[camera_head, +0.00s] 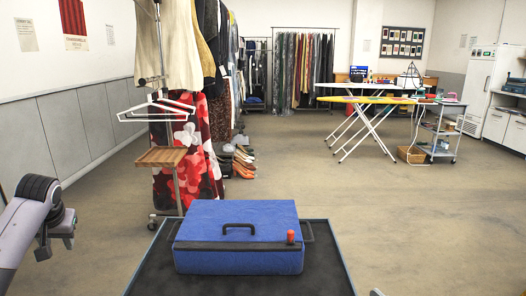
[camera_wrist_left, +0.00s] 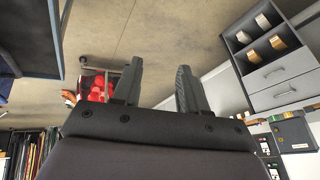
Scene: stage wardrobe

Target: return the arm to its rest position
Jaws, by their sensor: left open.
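My left arm comes in at the left edge of the head view, with its dark wrist and gripper (camera_head: 62,228) left of the cart and clear of it. In the left wrist view the two dark fingers of my left gripper (camera_wrist_left: 157,85) stand apart with nothing between them. The gripper is open and empty.
A blue case (camera_head: 240,215) with a black handle and a small orange object (camera_head: 291,237) lies on a dark cart (camera_head: 325,262) in front of me. A garment rack with a small wooden shelf (camera_head: 161,157) stands beyond. Ironing boards (camera_head: 372,100) are at the back; open floor lies right.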

